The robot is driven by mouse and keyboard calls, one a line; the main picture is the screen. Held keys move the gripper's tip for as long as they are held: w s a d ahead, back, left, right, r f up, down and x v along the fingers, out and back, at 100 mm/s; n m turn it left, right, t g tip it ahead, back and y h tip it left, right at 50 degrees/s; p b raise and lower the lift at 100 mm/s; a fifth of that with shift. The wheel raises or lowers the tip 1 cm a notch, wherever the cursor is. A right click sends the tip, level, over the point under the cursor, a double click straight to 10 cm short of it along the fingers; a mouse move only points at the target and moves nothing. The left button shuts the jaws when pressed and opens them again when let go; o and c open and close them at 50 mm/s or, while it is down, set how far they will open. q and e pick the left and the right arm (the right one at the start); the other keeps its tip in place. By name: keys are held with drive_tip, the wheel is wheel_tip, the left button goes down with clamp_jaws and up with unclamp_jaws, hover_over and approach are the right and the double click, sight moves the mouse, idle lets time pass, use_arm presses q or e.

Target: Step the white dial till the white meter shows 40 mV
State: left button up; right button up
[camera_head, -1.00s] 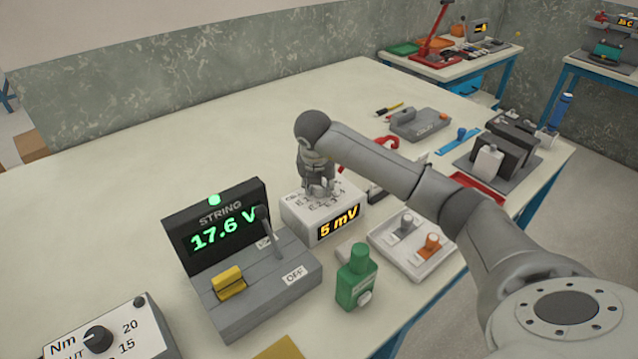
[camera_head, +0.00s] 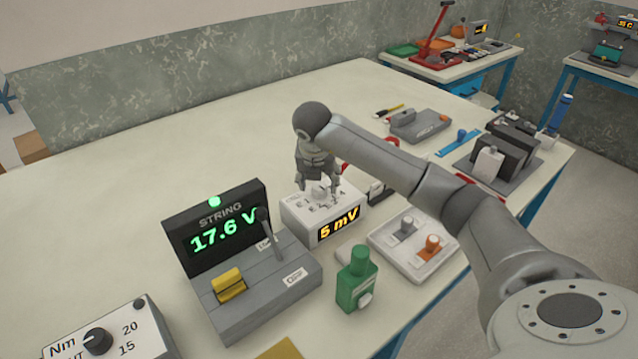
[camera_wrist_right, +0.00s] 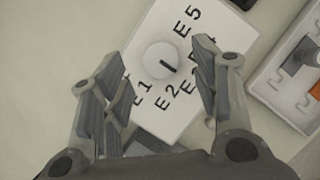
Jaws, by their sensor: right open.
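From the head view I cannot tell whether a finger touches the knob. My left gripper is not in view.
A STRING unit (camera_head: 255,290) reading 17.6 V, with a lever and yellow block, stands left of the meter. A green bottle (camera_head: 356,281) is in front. A white tray (camera_head: 410,262) with grey and orange knobs is right.

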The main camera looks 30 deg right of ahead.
drive_tip(key=v, duration=0.9)
drive_tip(key=shift+r, duration=0.15)
